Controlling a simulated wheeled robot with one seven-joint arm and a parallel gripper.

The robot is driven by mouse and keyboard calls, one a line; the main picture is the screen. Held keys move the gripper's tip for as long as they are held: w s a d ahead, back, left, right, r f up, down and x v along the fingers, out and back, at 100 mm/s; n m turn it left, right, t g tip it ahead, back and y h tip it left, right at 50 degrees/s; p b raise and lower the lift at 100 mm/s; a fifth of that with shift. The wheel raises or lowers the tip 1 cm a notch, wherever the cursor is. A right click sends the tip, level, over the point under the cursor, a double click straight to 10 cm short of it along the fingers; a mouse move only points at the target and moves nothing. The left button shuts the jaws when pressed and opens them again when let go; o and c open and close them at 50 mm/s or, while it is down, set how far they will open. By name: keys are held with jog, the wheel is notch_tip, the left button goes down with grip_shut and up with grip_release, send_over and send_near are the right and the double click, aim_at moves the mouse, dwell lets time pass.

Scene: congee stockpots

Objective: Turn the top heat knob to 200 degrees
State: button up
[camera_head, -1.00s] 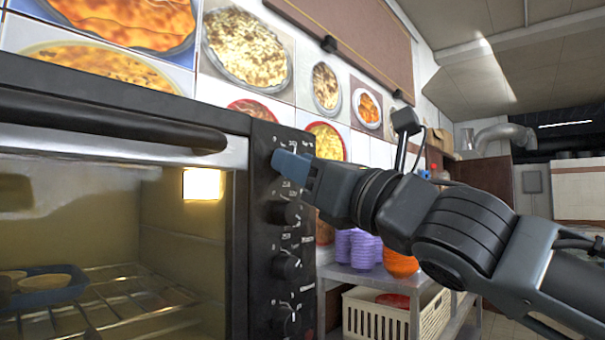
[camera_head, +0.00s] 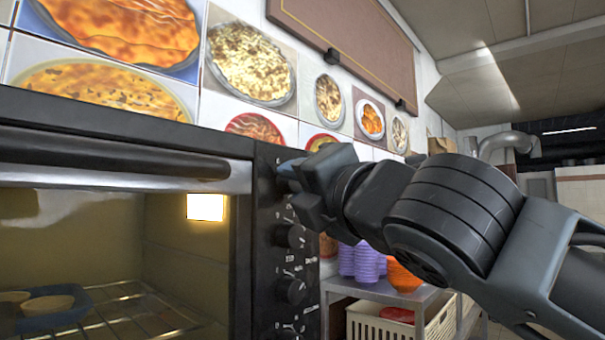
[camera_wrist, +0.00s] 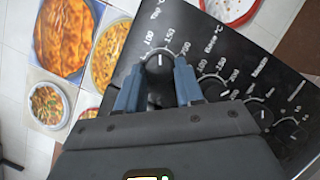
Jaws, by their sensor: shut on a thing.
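The top heat knob (camera_wrist: 160,70) is black with a white pointer line. It sits on the oven's black control panel (camera_wrist: 221,48), beside a dial marked 100, 150 and 200. In the wrist view the pointer faces up the picture, roughly between the 100 and 150 marks; the exact reading is hard to tell. My gripper (camera_wrist: 158,88) has one blue-grey finger on each side of the knob and is shut on it. In the head view my gripper (camera_head: 290,178) is at the top of the panel and hides the knob.
Below it on the panel are several more knobs, such as a middle one (camera_head: 290,236). The oven door with its dark handle (camera_head: 110,154) is at left. A shelf (camera_head: 380,290) with purple and orange bowls and a white basket (camera_head: 385,326) stands behind my arm.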

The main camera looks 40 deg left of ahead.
jog(key=m+h+p, duration=0.1)
jog(key=m, duration=0.2)
jog(key=m+g+h+p, duration=0.1)
jog(key=m, duration=0.2)
jog(key=m+h+p, duration=0.1)
jog(key=m+p, duration=0.1)
jog(key=m, duration=0.2)
jog(key=shift+r+h, duration=0.3)
jog(key=shift+r, duration=0.1)
dwell(0.3)
jog(key=o, duration=1)
jog(key=shift+g, duration=0.3)
jog(key=shift+o, duration=0.2)
jog(key=shift+d, duration=0.15)
jog(key=b+v, duration=0.2)
jog(key=v, duration=0.5)
jog(key=shift+d, duration=0.2)
jog(key=shift+s+r, duration=0.1)
jog(key=shift+s, duration=0.05)
